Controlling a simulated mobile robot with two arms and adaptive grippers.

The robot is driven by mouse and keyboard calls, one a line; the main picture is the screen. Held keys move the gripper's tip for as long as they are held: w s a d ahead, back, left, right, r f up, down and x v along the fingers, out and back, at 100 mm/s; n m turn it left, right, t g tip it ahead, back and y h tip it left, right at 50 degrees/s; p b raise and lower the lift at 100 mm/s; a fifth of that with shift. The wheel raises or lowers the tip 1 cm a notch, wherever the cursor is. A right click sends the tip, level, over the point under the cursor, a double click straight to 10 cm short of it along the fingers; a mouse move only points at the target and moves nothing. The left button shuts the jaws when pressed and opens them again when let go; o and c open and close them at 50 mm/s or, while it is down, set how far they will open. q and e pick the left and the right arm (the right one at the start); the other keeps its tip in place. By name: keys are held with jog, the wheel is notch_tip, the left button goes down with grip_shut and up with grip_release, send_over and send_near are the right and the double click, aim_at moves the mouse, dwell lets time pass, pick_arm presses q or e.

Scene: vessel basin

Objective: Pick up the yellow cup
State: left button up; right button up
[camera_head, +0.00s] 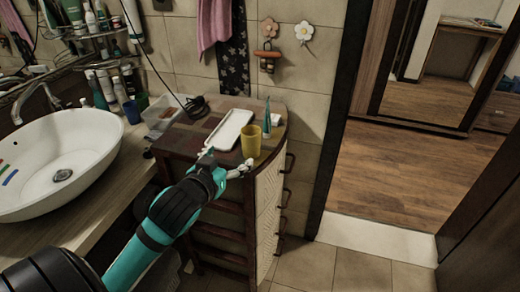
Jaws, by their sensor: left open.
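The yellow cup (251,141) stands upright on the top of the wooden cabinet (187,139), close to its front right part. My left gripper (226,164) is open, just in front of the cup and low over the cabinet's front edge. Its fingers are spread, one to the left by the tray and one to the right below the cup. The cup is not between closed fingers, and I cannot tell whether a finger touches it. My right gripper is not in view.
A white tray (230,129) lies left of the cup, and a teal tube (267,118) stands behind it. Open wooden floor (400,165) shows through the doorway.

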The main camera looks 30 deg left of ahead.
aim_at(247, 144)
pick_arm(q)
jog(key=x, duration=1)
jog(key=shift+w+f+p, duration=0.2)
jog(key=shift+w+p, duration=0.1)
jog(key=shift+w, duration=0.05)
jog(key=p+x, duration=0.1)
jog(key=x, duration=0.3)
jog(key=shift+w+f, duration=0.2)
jog(key=shift+w, duration=0.1)
jog(key=shift+w+f, duration=0.25)
jog(key=shift+w, duration=0.25)
jog(key=shift+s, duration=0.1)
jog(key=shift+c, duration=0.9)
jog(key=c, duration=0.9)
jog(key=shift+c, duration=0.4)
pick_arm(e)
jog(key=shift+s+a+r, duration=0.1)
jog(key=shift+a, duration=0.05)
pick_arm(q)
jog(key=shift+r, duration=0.15)
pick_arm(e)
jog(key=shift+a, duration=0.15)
